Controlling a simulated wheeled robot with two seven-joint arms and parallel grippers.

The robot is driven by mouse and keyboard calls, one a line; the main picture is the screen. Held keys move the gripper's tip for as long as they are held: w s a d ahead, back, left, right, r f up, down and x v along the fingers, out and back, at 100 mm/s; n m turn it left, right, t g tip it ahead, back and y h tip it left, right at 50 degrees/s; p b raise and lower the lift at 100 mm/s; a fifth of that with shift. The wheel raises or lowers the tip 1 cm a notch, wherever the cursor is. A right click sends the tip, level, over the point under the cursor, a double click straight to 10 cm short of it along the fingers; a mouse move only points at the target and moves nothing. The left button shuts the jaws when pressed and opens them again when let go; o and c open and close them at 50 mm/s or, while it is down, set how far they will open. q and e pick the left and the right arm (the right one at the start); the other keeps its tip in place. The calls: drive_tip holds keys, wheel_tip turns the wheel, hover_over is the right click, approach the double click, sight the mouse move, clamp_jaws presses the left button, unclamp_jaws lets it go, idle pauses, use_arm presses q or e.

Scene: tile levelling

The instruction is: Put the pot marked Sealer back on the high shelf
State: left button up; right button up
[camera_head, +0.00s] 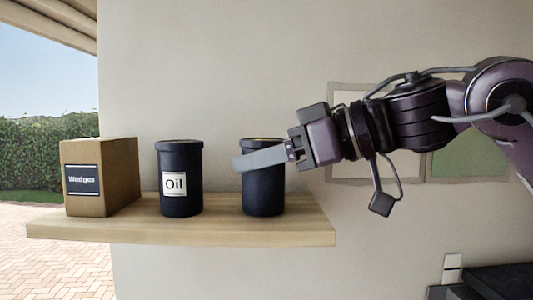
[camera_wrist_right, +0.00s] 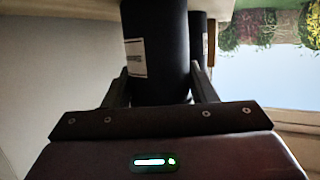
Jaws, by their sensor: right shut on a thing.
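A dark blue cylindrical pot (camera_head: 264,195) is on the wooden high shelf (camera_head: 180,232), near its right end, and looks upright. Its base appears to touch the board. My right gripper (camera_head: 250,160) reaches in from the right and is shut on this pot, its finger across the upper part. In the right wrist view the pot (camera_wrist_right: 158,50) sits between both fingers, with a white label whose text I cannot read. No label of this pot shows in the head view. My left gripper is not in view.
A similar dark pot marked Oil (camera_head: 181,160) stands left of the held pot, with a gap between them. A brown box marked Wedges (camera_head: 110,175) stands at the shelf's left end. Framed panels (camera_head: 465,155) are on the wall behind my right arm.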

drive_tip(key=shift+f, duration=0.2)
drive_tip(key=o, duration=1.1)
drive_tip(key=shift+a, duration=0.1)
drive_tip(key=shift+r, duration=0.1)
drive_tip(key=shift+r, duration=0.15)
drive_tip(key=shift+d+b, duration=0.3)
drive_tip(key=shift+d, duration=0.05)
drive_tip(key=b+v, duration=0.3)
drive_tip(key=v, duration=0.8)
drive_tip(key=shift+s+d+r, duration=0.15)
